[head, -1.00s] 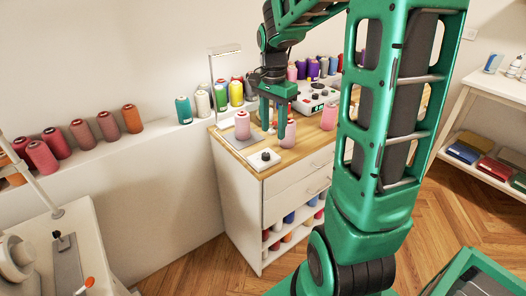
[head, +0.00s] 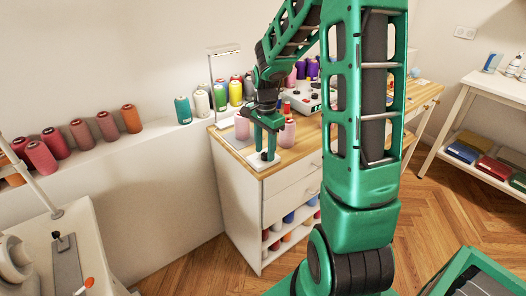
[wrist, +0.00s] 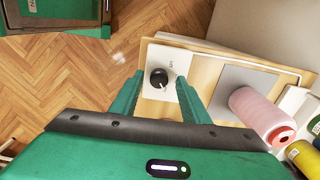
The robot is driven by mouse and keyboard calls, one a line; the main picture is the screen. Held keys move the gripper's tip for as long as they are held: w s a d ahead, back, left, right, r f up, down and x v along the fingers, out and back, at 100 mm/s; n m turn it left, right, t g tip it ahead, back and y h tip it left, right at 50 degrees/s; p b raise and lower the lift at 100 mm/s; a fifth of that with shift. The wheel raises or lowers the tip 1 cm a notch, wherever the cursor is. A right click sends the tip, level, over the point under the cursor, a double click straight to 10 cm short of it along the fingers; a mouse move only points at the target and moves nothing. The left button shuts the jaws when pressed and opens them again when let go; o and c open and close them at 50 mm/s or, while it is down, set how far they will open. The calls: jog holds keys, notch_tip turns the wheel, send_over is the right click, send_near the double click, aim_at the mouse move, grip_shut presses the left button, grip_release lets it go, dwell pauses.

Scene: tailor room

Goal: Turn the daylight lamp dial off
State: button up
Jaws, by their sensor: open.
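The lamp dial is a round black knob (wrist: 159,78) with a pale pointer mark, on a white plate (wrist: 155,60). The plate sits at the cabinet top's front corner. In the wrist view, my gripper (wrist: 158,86) is open, its green fingers on either side of the knob with gaps showing. In the head view, my gripper (head: 265,154) points down over the plate, and its fingers partly hide the knob. The height of the fingertips around the knob is hard to tell. The daylight lamp (head: 224,51) stands behind, its slim head bright underneath.
Another pink spool (head: 287,133) stands close to my gripper's right. A white device (head: 302,98) and several spools are behind. Open floor (head: 185,265) lies in front.

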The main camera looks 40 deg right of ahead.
jog(key=shift+f, duration=0.45)
grip_shut()
jog(key=c, duration=1.1)
grip_release()
